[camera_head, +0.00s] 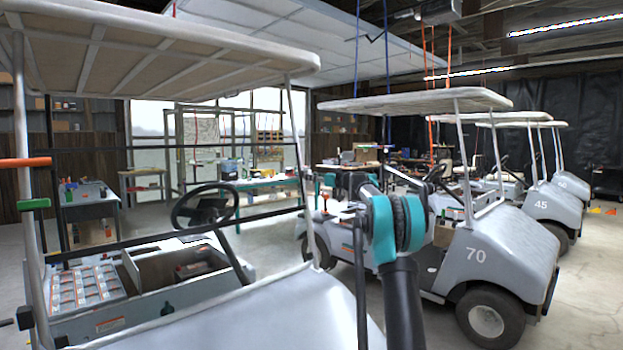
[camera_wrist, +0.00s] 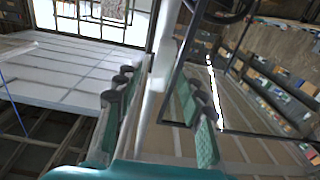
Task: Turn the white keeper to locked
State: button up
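I cannot make out a white keeper in either view. In the wrist view my gripper (camera_wrist: 152,82) has its two teal fingers with dark joints spread apart. A white post (camera_wrist: 158,75) runs up between them in the picture. I cannot tell how far beyond the fingers it is, and nothing looks gripped. In the head view my teal and black arm joint stands right of the near cart's front roof post (camera_head: 306,150), and the fingers are hidden or unclear there. The near cart (camera_head: 250,310) has an orange bar (camera_head: 26,162) and a green bar (camera_head: 33,204) by its left post.
The near cart's roof (camera_head: 150,45) hangs over the left. Its steering wheel (camera_head: 205,205) and an open rear bay with batteries (camera_head: 85,287) lie below. Cart 70 (camera_head: 500,255) stands close on the right, with more carts behind. A workbench (camera_head: 255,187) stands behind.

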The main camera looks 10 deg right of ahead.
jog(key=shift+w+a, duration=0.45)
jog(key=shift+w, duration=0.1)
jog(key=shift+c, duration=0.3)
grip_shut()
